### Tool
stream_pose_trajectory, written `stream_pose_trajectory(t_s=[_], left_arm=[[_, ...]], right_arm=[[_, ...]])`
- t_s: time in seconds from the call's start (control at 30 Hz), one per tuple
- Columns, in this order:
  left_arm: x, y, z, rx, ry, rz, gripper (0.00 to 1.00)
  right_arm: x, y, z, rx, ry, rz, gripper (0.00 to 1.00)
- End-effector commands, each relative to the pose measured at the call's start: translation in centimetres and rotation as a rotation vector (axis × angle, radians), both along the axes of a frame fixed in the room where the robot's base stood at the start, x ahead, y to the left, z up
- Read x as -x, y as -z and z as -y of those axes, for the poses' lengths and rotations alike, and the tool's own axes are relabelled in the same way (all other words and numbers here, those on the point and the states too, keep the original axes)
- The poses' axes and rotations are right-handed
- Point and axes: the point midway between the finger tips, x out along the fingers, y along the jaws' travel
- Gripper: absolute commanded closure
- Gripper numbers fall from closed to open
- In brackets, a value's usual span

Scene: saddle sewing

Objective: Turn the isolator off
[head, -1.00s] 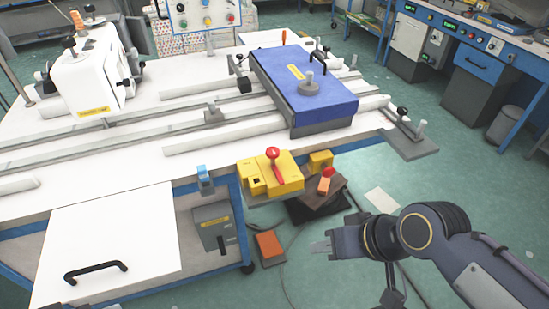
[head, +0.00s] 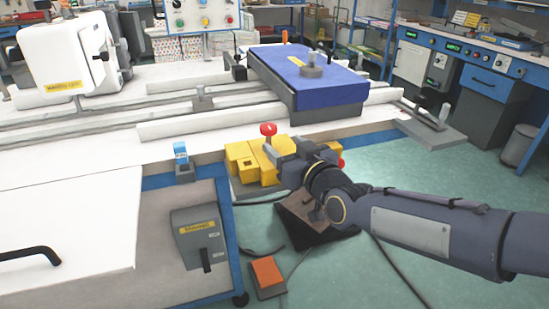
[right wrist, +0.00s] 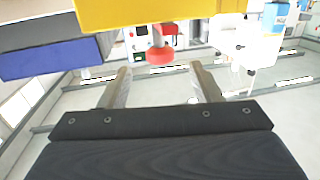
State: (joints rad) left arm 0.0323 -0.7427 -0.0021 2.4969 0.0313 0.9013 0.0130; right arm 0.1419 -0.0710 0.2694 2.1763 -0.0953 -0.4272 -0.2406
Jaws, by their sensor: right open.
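A yellow box (head: 243,160) with a red-knobbed lever (head: 268,129) sits at the table's front edge. My right gripper (head: 277,153) is close in front of it, hiding its right part. In the right wrist view the yellow box (right wrist: 160,13) and red knob (right wrist: 161,57) show upside down. There my right gripper (right wrist: 160,70) is open and empty, with the knob lined up between and beyond its fingertips. No contact is visible. A grey box (head: 195,232) with a black lever hangs under the table. I cannot read which box is the isolator. My left gripper is out of view.
A blue block (head: 310,78) lies on the white table (head: 70,190) behind the yellow box. A small blue-topped clamp (head: 181,155) stands left of it. An orange pedal (head: 267,274) and cables lie on the floor. The green floor at right is largely open.

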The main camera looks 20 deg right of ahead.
Motion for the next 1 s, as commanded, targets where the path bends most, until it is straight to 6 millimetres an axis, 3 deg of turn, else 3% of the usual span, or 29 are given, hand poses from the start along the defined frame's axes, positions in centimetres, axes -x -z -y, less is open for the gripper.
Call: stream_pose_trajectory(t_s=[0.07, 0.23, 0.6, 1.0], left_arm=[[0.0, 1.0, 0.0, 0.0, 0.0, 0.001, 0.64], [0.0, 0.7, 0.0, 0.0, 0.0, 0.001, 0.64], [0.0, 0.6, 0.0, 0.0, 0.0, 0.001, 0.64], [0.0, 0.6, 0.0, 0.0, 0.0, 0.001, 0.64]], right_arm=[[-0.6, 0.5, -0.2, -0.001, -0.001, 0.036, 0.42], [-2.2, 0.0, -0.5, -0.003, -0.001, 0.051, 0.42], [-7.5, 0.0, -1.6, -0.003, -0.001, 0.049, 0.42], [-8.4, 0.0, -1.7, -0.002, 0.0, 0.051, 0.42]])
